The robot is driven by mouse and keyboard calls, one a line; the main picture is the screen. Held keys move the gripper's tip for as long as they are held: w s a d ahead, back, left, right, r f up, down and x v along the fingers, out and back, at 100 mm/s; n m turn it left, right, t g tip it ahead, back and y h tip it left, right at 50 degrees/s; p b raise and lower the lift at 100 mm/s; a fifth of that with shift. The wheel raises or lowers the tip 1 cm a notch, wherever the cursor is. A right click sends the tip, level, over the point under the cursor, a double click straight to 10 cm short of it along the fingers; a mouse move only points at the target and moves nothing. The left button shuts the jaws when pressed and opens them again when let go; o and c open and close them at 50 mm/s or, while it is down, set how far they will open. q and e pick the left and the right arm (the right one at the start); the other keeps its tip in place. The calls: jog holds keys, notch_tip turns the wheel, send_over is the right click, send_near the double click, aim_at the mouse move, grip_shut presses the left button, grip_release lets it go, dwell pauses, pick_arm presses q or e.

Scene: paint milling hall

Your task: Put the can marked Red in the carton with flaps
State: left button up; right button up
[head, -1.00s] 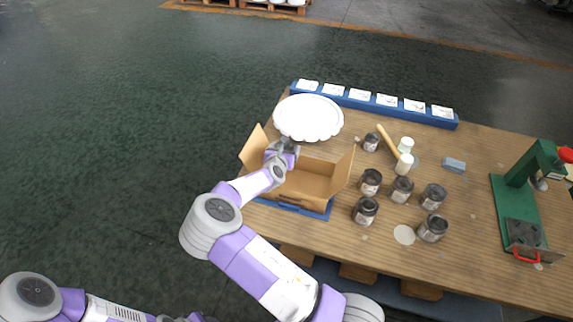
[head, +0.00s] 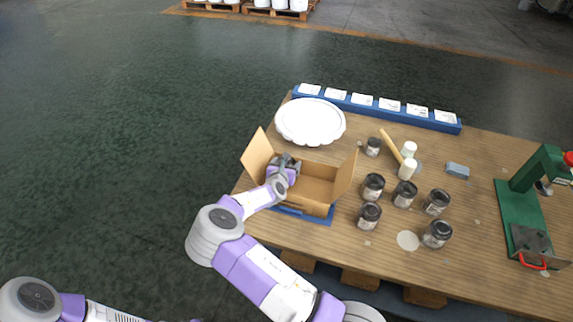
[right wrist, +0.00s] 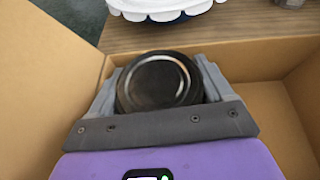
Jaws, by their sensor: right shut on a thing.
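The open carton with flaps (head: 318,188) stands at the table's left front edge, its side flaps spread up and outward. My right gripper (head: 287,163) is down in the left part of the carton. In the right wrist view it is shut on a can with a dark round lid (right wrist: 158,82), between the carton walls (right wrist: 256,60). The held can's label is hidden, so its marking cannot be read. Whether the can touches the carton floor cannot be told. My left gripper is out of view.
Several dark-lidded cans (head: 404,194) stand right of the carton, near white bottles (head: 407,168) and a wooden-handled tool (head: 389,142). A white fluted dish (head: 310,121) lies behind the carton. A green press (head: 528,215) is at far right; a blue rack (head: 375,108) lines the back.

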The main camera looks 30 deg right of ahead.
jog(key=shift+f, duration=0.2)
jog(key=o, duration=1)
jog(key=shift+r+p, duration=0.45)
jog(key=shift+r, duration=0.15)
jog(key=p+v, duration=0.1)
jog(key=v, duration=1.1)
jog(key=shift+f, duration=0.1)
